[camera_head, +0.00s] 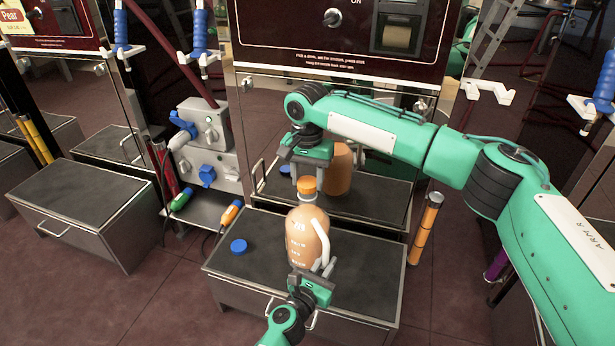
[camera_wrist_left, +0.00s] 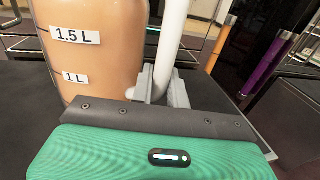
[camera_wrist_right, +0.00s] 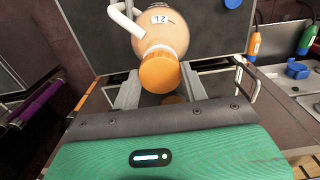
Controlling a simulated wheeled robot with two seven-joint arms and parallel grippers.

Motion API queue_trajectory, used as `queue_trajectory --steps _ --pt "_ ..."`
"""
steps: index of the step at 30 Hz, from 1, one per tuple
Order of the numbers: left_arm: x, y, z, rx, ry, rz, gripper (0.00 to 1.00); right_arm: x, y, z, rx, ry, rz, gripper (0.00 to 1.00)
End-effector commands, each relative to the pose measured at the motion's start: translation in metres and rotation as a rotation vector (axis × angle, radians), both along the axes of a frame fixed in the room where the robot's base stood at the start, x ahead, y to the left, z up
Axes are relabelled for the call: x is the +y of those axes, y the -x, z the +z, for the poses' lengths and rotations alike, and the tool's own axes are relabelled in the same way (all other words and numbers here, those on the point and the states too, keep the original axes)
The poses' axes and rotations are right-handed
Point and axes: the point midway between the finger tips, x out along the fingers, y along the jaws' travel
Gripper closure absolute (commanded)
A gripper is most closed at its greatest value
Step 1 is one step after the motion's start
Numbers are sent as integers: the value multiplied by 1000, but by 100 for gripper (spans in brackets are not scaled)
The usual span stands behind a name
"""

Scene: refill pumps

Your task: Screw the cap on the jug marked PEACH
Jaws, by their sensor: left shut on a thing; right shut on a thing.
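The jug (camera_head: 306,236), filled with peach-coloured liquid, stands upright on a dark-topped metal box (camera_head: 240,278). The left wrist view shows its 1.5 L and 1 L marks (camera_wrist_left: 77,36); I cannot read its name. My left gripper (camera_head: 318,272) is shut on the jug's white handle (camera_wrist_left: 172,32). An orange cap (camera_head: 306,186) sits on the jug's neck, seemingly touching it; I cannot tell how tight it is. My right gripper (camera_head: 308,178) comes down from above and is shut on the cap, its fingers on either side of it (camera_wrist_right: 158,76).
A blue cap (camera_head: 239,246) lies on the box, left of the jug. Behind stands a shiny machine front that mirrors the jug and box. Green and orange nozzles (camera_head: 229,213) hang at the left. An orange tube (camera_head: 425,228) stands at the right.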

Motion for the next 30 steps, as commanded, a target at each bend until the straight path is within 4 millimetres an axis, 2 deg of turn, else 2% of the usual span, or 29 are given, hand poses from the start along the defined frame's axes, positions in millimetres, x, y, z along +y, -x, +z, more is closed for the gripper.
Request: queue_trajectory --steps 20,25,30 --pt "0 0 -1 1 0 0 100 0 0 -11 0 0 -7 77" --pt "0 0 -1 1 0 0 100 1 1 -12 3 -1 -150 77" --pt "0 0 -1 1 0 0 100 2 1 -12 4 -3 -435 77"
